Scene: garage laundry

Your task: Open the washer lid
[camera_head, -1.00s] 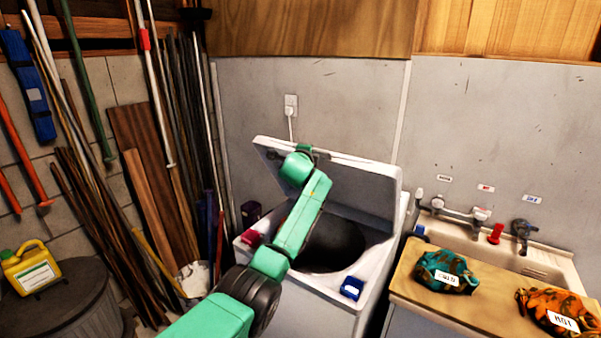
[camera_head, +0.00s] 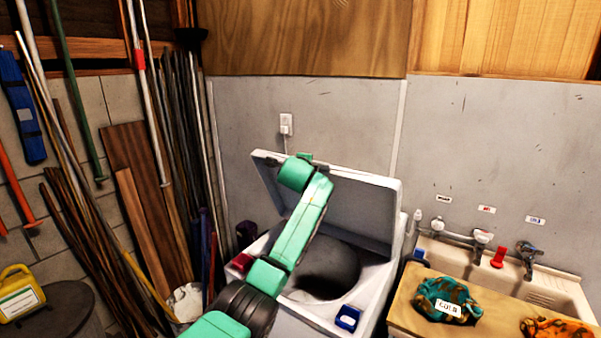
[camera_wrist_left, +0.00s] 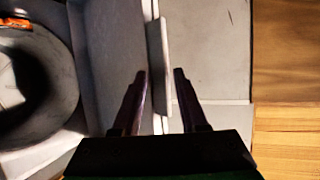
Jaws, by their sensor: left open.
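The white top-loading washer (camera_head: 373,290) stands in the middle, its dark round drum (camera_head: 330,270) exposed. Its lid (camera_head: 365,215) is raised and tilted up toward the back wall. My green left arm reaches over the washer to the lid's upper left edge, where my left gripper (camera_head: 304,158) is mostly hidden behind the wrist. In the left wrist view, my left gripper (camera_wrist_left: 160,90) is open, its two dark fingers on either side of the lid's edge (camera_wrist_left: 161,60). Whether they touch the lid cannot be told. My right gripper is not in view.
A sink counter (camera_head: 405,310) with cloth bundles stands at right. Poles and boards (camera_head: 145,200) lean at left, by a yellow jug (camera_head: 20,295).

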